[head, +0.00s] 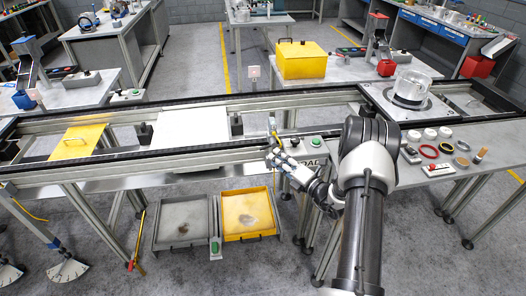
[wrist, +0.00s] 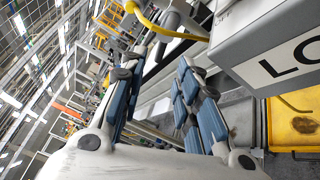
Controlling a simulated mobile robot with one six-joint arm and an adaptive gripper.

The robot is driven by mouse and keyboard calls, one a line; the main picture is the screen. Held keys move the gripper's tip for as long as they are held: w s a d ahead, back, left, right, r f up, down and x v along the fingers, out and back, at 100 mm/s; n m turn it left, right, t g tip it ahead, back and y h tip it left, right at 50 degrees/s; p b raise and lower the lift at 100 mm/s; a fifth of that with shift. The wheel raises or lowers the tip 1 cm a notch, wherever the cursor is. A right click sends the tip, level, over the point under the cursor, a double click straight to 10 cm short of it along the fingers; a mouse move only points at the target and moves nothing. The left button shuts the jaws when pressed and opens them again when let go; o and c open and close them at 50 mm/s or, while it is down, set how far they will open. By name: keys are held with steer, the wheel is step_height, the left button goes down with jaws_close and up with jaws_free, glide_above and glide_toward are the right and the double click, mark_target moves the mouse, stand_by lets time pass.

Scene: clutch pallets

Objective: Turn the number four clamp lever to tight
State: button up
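I cannot pick out a clamp lever marked number four in either view. My gripper (head: 274,156) is at the near rail of the conveyor frame, left of a grey control box (head: 313,144) with a green button. In the wrist view my gripper (wrist: 158,95) has its two blue-padded fingers apart, with nothing clearly held between them. The box also shows there at upper right (wrist: 275,55), with part of a label starting "LO". A yellow curved hose or handle (wrist: 165,27) runs above the fingertips; it appears beyond my gripper in the head view (head: 277,139).
A white plate (head: 208,128) and a yellow plate (head: 78,141) lie on the conveyor. Grey (head: 157,243) and yellow (head: 275,233) trays sit below. A glass dome (head: 410,88) and small parts stand on the right. Dial plates (head: 68,272) are at lower left.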

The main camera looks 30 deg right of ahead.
mark_target(263, 148)
steer(key=b+x, duration=0.1)
steer(key=x, duration=0.7)
steer(key=shift+w+a+b, duration=0.15)
steer(key=shift+w+b, duration=0.1)
steer(key=shift+b, duration=0.15)
steer(key=shift+c, duration=0.6)
jaws_close()
